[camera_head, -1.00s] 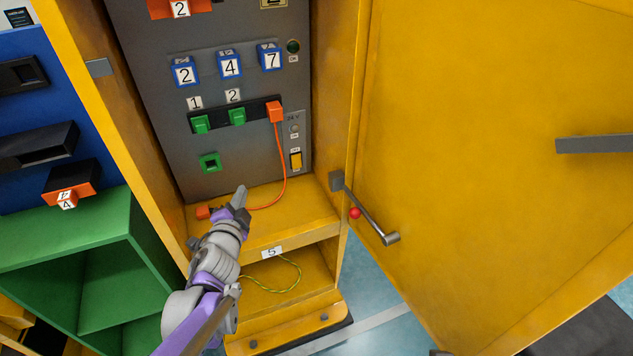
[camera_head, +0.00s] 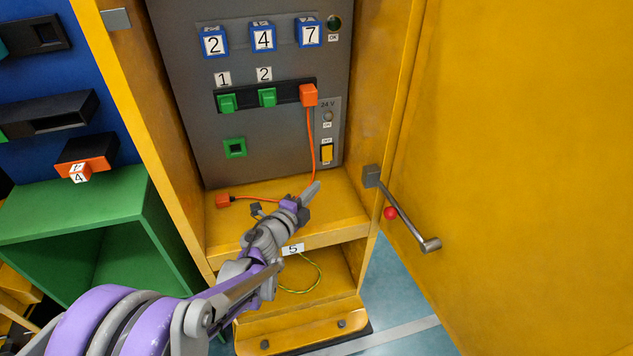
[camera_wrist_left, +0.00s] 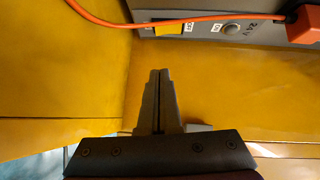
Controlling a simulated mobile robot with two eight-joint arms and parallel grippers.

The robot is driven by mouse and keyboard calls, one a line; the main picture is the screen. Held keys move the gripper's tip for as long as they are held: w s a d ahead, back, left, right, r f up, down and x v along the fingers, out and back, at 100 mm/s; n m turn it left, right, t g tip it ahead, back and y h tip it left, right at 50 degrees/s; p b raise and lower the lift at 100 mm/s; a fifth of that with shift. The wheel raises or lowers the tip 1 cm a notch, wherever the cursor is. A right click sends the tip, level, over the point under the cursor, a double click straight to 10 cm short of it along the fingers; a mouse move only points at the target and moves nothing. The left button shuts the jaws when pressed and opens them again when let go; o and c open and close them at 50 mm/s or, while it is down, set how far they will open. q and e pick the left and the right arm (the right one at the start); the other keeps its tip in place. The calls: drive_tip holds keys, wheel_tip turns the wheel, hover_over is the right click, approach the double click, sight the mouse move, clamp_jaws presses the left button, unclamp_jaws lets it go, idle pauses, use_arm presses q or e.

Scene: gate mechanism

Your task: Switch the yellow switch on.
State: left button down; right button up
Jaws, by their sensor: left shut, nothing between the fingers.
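The yellow switch (camera_head: 327,153) sits low on the right of the grey panel, under the "24 V" label. It also shows at the top of the left wrist view (camera_wrist_left: 168,30), with the orange cable crossing in front of it. My left gripper (camera_head: 314,188) is shut and empty, below the switch and apart from it, over the cabinet's shelf. Its closed fingers show in the left wrist view (camera_wrist_left: 159,75). A small round button or lamp (camera_head: 328,116) is above the switch, unlit as far as I can tell. My right gripper is not in view.
An orange plug (camera_head: 308,95) hangs its cable down past the switch to another orange plug (camera_head: 222,201) on the shelf. The open yellow door (camera_head: 520,150) with its handle (camera_head: 410,220) stands at the right. The cabinet's side walls close in the panel.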

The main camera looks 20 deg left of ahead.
use_arm(q)
drive_tip(key=b, duration=0.1)
approach(331, 159)
drive_tip(key=w+d, duration=0.2)
drive_tip(key=d, duration=0.1)
drive_tip(key=shift+w+d+f, duration=0.2)
drive_tip(key=shift+w+d, duration=0.05)
drive_tip(key=shift+w, duration=0.15)
drive_tip(key=shift+w+a+f+b, duration=0.15)
drive_tip(key=shift+w+a+b, duration=0.2)
drive_tip(key=shift+w+a, duration=0.85)
drive_tip(key=shift+w, duration=0.25)
